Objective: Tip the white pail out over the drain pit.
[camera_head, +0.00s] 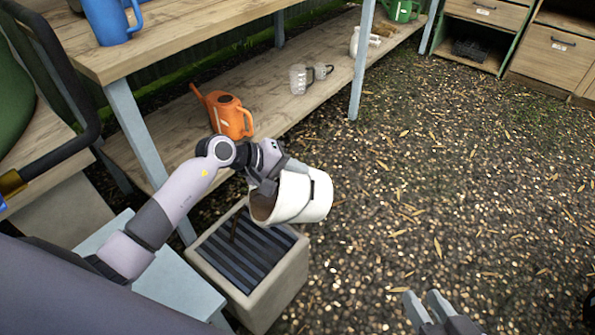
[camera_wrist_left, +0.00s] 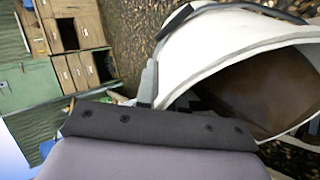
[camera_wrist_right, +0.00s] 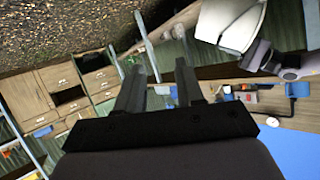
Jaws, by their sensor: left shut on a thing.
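A blue jug (camera_head: 108,20) is on the bench top. A pale blue stool (camera_head: 165,275) is left of the pit.

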